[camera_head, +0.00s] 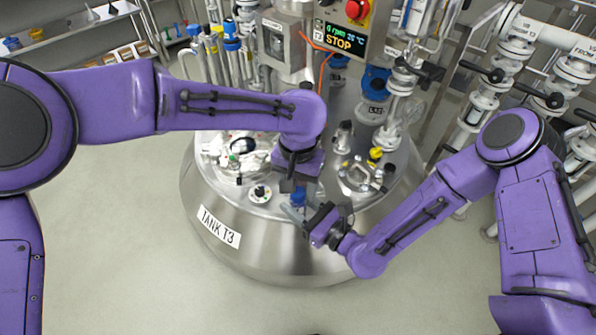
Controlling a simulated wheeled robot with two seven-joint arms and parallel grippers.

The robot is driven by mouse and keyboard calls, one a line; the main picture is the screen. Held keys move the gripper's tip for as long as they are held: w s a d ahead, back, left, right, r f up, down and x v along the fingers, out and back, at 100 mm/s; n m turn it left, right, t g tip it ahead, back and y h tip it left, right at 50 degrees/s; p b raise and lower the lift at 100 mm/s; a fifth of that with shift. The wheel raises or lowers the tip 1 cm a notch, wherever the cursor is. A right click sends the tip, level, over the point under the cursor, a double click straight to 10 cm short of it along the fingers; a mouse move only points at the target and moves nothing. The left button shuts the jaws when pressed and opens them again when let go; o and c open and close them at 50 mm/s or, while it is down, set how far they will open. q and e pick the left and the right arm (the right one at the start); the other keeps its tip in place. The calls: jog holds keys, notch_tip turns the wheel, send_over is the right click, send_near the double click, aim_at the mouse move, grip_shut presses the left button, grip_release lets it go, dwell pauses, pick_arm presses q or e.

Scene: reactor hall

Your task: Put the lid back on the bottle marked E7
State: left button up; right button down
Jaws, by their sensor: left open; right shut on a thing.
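A small blue-topped thing (298,197) shows at the front edge of the steel tank top, between my two grippers. It looks like a bottle with a blue lid, but its lower part is mostly hidden and no E7 mark can be read. My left gripper (290,187) points down just above and beside the blue top and is open. My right gripper (306,215) reaches in from the right, low beside the blue top. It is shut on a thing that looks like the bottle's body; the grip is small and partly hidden.
The round tank (270,245), labelled TANK T3, stands in front of me. Its top carries a round dial-like fitting (260,193), a clear-windowed fitting (358,177) and several valves. A control box (345,38) and pipework stand behind. The floor at left is clear.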

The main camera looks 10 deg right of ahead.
pick_arm(q)
jog(key=shift+f, duration=0.45)
grip_shut()
jog(key=m, duration=0.5)
jog(key=shift+m, duration=0.3)
jog(key=m, duration=0.5)
jog(key=shift+o, duration=0.7)
grip_release()
notch_tip(320, 180, up, 12)
